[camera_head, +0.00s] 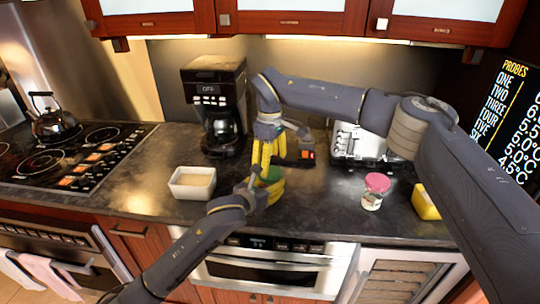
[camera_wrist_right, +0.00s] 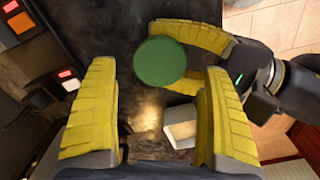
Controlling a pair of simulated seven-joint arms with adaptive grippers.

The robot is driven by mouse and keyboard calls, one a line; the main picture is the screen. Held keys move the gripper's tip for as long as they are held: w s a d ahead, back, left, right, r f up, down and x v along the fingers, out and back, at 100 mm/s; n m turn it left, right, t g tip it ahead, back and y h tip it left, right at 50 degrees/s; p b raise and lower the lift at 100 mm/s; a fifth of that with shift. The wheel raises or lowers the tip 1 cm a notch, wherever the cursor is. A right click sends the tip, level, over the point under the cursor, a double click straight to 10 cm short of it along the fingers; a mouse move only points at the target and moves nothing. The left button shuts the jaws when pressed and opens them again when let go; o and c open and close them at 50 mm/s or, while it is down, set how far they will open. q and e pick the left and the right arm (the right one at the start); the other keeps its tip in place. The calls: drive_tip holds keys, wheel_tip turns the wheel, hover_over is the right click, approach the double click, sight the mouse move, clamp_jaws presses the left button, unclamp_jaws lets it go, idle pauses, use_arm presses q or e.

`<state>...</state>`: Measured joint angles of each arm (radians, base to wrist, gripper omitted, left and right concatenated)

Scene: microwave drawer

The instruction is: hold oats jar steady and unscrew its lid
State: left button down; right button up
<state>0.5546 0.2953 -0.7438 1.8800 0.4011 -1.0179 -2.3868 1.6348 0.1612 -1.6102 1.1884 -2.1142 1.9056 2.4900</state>
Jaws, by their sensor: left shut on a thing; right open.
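The jar's round green lid (camera_head: 270,174) shows at the front of the counter in the head view. In the right wrist view the lid (camera_wrist_right: 160,62) is seen from above and hides the jar's body. My left gripper (camera_head: 268,190) is shut around the jar below the lid; its yellow fingers also show in the right wrist view (camera_wrist_right: 195,35). My right gripper (camera_head: 266,157) points down over the lid, open. Its two fingers (camera_wrist_right: 160,78) stand well apart, with the lid between and beyond them, and do not appear to touch it. The jar's label is not readable.
A white square bowl (camera_head: 192,184) stands left of the jar. A coffee maker (camera_head: 216,110) is behind. A pink-lidded jar (camera_head: 375,190), a yellow container (camera_head: 425,203) and a metal appliance (camera_head: 355,145) are to the right. The stove (camera_head: 70,155) is far left.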

sight(270, 172)
use_arm(q)
drive_tip(key=shift+f, duration=0.1)
use_arm(e)
drive_tip(key=shift+f, duration=2.05)
drive_tip(key=shift+c, duration=0.2)
drive_tip(key=c, duration=1.3)
drive_tip(key=o, duration=1.3)
drive_tip(key=shift+r, duration=2.25)
use_arm(q)
drive_tip(key=c, duration=0.6)
unclamp_jaws()
